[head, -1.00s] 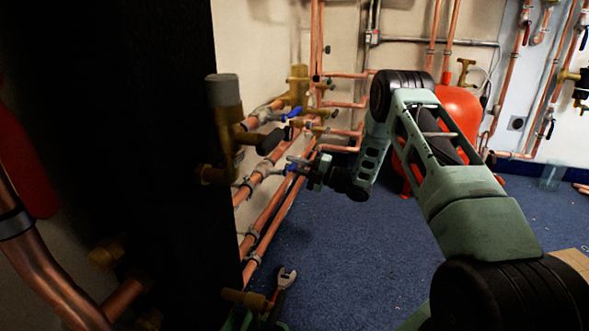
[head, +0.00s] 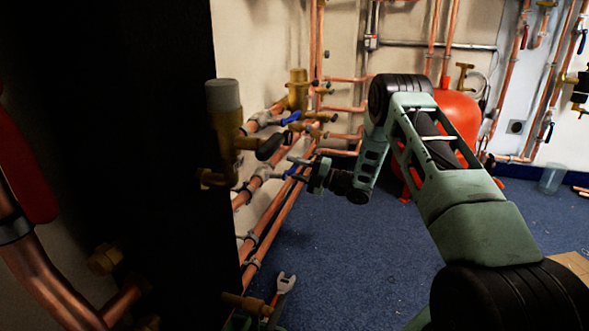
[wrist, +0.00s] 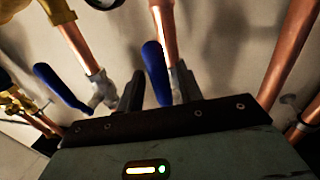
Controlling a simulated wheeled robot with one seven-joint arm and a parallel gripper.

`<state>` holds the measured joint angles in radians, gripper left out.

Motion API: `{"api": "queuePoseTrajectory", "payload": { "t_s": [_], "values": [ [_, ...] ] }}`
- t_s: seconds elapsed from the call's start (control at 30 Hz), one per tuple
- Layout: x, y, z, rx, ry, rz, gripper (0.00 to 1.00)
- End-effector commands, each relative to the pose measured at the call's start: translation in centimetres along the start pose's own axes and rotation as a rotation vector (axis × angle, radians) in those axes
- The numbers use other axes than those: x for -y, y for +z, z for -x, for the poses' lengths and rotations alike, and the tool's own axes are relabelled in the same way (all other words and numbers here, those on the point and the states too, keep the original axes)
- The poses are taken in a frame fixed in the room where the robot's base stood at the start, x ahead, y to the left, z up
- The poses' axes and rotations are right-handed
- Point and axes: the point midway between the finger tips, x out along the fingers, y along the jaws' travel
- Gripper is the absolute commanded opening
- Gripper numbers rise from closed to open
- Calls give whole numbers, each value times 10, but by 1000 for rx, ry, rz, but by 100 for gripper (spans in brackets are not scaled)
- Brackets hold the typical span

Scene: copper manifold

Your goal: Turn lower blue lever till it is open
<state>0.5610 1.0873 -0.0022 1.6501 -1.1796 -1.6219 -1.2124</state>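The lower blue lever (head: 291,172) sits on a copper pipe along the left wall in the head view, partly hidden by my gripper. My gripper (head: 303,167) is at this lever, pointing left toward the wall. In the wrist view, a blue lever (wrist: 156,72), seemingly the same one, stands between the two dark fingers of my gripper (wrist: 159,88). The fingers are apart, with gaps visible beside the lever. Another blue lever (wrist: 60,85) lies tilted to the left, outside the fingers. The upper blue lever (head: 291,117) shows above my gripper in the head view.
Copper pipes (head: 277,224) with brass fittings run along the left wall. A dark panel (head: 150,150) hides much of the left. A wrench (head: 284,286) stands low near the panel. A red tank (head: 458,112) stands behind my arm. Blue floor (head: 345,255) is clear below.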

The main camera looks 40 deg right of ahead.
Motion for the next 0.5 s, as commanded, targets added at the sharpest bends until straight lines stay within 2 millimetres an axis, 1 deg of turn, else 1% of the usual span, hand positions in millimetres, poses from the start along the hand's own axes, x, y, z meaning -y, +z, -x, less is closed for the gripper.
{"api": "queuePoseTrajectory", "payload": {
  "t_s": [0.13, 0.23, 0.37, 0.5],
  "values": [
    [-1, 0, 9, 2, -1, -2, 36],
    [-3, 1, 24, 3, -3, -2, 36],
    [-4, 1, 53, 4, -2, -3, 36],
    [-4, 1, 86, 4, -2, -3, 36]
  ]
}}
